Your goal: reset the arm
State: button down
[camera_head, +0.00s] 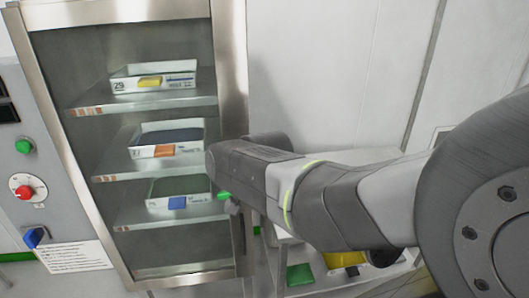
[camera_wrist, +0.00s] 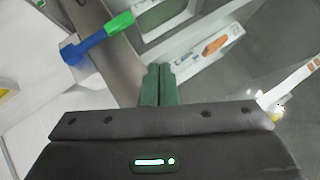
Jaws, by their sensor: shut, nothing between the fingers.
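My gripper (camera_wrist: 158,72) shows in the wrist view with its two dark green fingers together and nothing between them. Its fingertips point toward a metal frame and a white tray with an orange-brown mark (camera_wrist: 207,47); I cannot tell whether they touch. A blue and green handle (camera_wrist: 95,42) lies to the left of the fingers. In the head view my arm reaches in from the right to the cabinet's right frame (camera_head: 231,80); the gripper's fingers are hidden there. A small green piece (camera_head: 223,196) shows below the arm's end.
The open cabinet holds trays on three shelves: a top tray with a yellow label (camera_head: 120,86), a middle tray with an orange one (camera_head: 140,153), a lower tray with a blue one (camera_head: 158,203). A control panel with a red knob (camera_head: 24,192) stands left. A green item (camera_head: 300,274) lies low.

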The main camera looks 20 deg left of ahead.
jog(key=shift+w+f, duration=0.1)
dwell(0.4)
jog(key=w+a+f+b, duration=0.1)
jog(key=w+f, duration=0.1)
jog(key=f, duration=0.1)
jog(key=w+a+f+b, duration=0.1)
jog(key=f, duration=0.2)
jog(key=w+a+f+b, duration=0.2)
jog(key=f, duration=0.1)
jog(key=shift+w+f, duration=0.25)
jog(key=shift+w, duration=0.1)
jog(key=shift+w+d+r+p, duration=0.45)
jog(key=shift+d+r+p, duration=0.2)
jog(key=shift+d, duration=0.1)
jog(key=shift+f, duration=0.1)
